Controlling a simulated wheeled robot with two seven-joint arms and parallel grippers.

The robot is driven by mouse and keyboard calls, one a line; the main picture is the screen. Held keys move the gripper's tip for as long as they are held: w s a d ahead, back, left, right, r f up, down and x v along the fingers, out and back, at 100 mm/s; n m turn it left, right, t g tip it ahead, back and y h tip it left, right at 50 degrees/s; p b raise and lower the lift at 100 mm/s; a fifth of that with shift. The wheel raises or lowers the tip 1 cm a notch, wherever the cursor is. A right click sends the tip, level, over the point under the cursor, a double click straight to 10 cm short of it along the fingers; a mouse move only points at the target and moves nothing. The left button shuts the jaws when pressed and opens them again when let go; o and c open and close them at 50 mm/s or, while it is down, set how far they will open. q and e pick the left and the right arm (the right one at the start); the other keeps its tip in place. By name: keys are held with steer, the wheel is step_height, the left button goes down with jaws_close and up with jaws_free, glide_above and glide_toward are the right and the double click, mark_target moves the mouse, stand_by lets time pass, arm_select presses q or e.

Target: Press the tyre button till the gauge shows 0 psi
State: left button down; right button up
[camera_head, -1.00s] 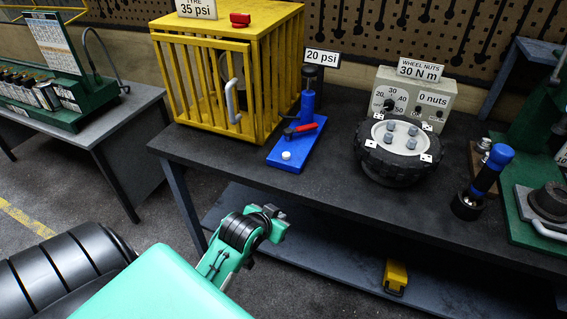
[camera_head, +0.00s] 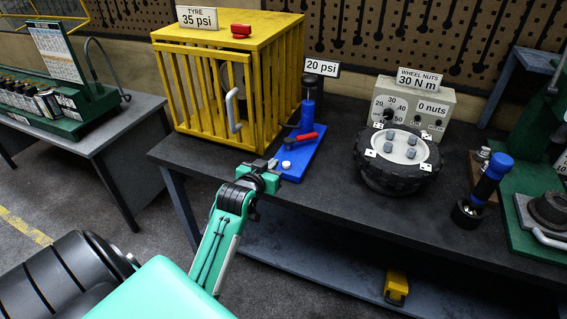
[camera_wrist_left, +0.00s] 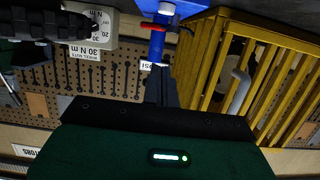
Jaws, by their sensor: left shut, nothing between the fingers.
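A blue pump (camera_head: 308,125) with a red lever (camera_head: 302,137) stands on the bench, and its sign (camera_head: 322,67) reads 20 psi. A small white button (camera_head: 286,164) sits at the front end of its blue base. My left gripper (camera_head: 272,168) is shut and empty beside that front end; whether it touches the button I cannot tell. In the left wrist view, the pump (camera_wrist_left: 157,45) appears upside down beyond the dark fingers (camera_wrist_left: 160,90). My right gripper is not in view.
A wheel (camera_head: 398,160) with several nuts lies right of the pump, before a grey box (camera_head: 428,103) with a dial and signs. A blue-handled tool (camera_head: 486,185) stands further right. The cage's grey handle (camera_head: 232,110) sticks out forward. The bench front between is clear.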

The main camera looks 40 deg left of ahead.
arm_select(q)
steer(key=p, duration=0.2)
glide_above(284, 171)
steer(key=shift+s+f, duration=0.3)
steer(key=shift+f, duration=0.65)
step_height(284, 171, down, 3)
steer(key=shift+w+f+p, duration=0.15)
steer(key=shift+p, duration=0.3)
steer(key=shift+f, duration=0.5)
steer(key=shift+f, duration=0.1)
